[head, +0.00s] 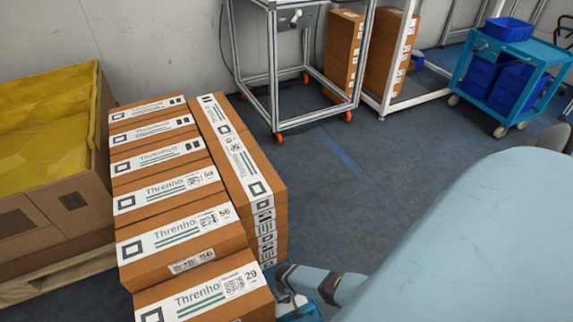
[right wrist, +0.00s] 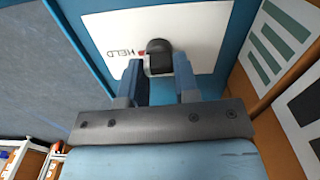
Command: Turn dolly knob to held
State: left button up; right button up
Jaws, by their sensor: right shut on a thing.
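The dark knob (right wrist: 158,58) sits on a white label plate (right wrist: 203,30) on the blue dolly panel. The knob is hidden there. My left gripper is not in view.
Stacked brown Threnho boxes (head: 180,240) stand just left of my right gripper. A large carton with yellow lining (head: 75,205) is at the left. A metal frame cart (head: 273,75) and a blue trolley (head: 540,52) stand behind. The floor between is clear.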

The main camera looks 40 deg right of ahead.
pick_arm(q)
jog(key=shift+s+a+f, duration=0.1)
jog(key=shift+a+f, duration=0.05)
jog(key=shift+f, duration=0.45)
pick_arm(e)
jog(key=shift+m, duration=0.5)
jog(key=shift+w, duration=0.1)
jog(key=o, duration=0.9)
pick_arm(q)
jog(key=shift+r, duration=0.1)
